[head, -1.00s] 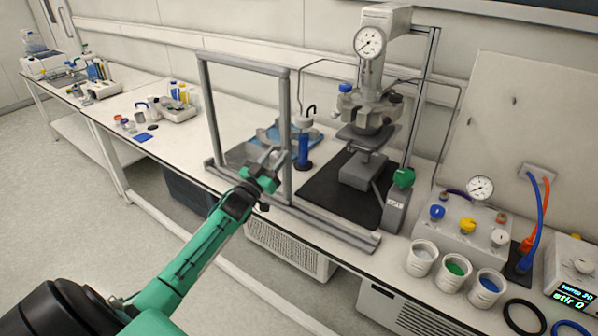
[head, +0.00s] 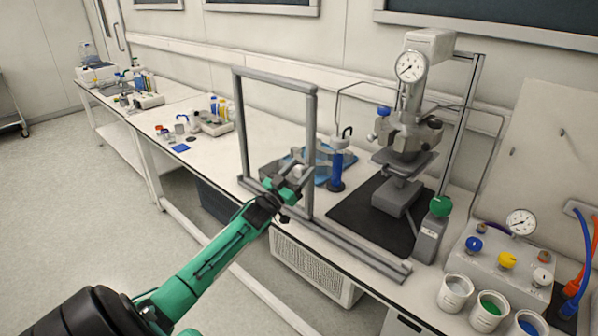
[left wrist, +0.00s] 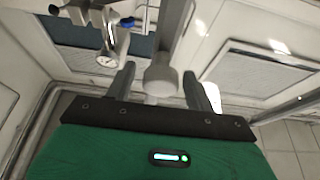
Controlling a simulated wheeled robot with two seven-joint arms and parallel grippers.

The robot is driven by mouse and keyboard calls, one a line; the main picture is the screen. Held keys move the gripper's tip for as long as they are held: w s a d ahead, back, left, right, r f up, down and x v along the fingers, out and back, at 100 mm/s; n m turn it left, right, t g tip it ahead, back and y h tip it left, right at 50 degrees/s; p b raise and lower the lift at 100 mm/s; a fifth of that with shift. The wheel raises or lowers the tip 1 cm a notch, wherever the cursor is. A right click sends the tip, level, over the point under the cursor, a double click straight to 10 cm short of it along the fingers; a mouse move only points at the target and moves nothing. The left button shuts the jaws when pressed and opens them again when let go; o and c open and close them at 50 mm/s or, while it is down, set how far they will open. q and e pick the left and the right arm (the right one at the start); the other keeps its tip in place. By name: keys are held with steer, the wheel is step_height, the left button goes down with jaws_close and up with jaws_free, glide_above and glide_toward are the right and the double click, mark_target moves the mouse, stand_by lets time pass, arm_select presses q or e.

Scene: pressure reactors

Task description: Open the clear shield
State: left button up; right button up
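The clear shield is a grey upright frame (head: 312,130) with a see-through pane. It stands at the bench's front edge, toward the left of a long grey rail (head: 365,250). My left gripper (head: 290,175) reaches the frame's right post from the front. In the left wrist view a pale round knob (left wrist: 161,76) lies between the two fingers of the left gripper (left wrist: 160,85). The fingers stand apart on either side of it, with a narrow gap showing. The pressure reactor (head: 405,140) stands behind and to the right. My right gripper is in neither view.
A blue cylinder (head: 336,172) and a blue tray (head: 322,160) are behind the frame. A black mat (head: 350,215) lies under the reactor. A control box (head: 500,255) and several cups are at the right. The rail right of the frame is clear.

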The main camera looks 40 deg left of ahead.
arm_select(q)
steer(key=shift+s+f, duration=0.25)
steer(key=shift+s, duration=0.05)
steer(key=b+v, duration=0.1)
steer(key=v, duration=0.3)
steer(key=shift+s+f, duration=0.2)
steer(key=shift+s, duration=0.15)
steer(key=b+v, duration=0.2)
steer(key=v, duration=0.6)
steer(key=shift+s, duration=0.2)
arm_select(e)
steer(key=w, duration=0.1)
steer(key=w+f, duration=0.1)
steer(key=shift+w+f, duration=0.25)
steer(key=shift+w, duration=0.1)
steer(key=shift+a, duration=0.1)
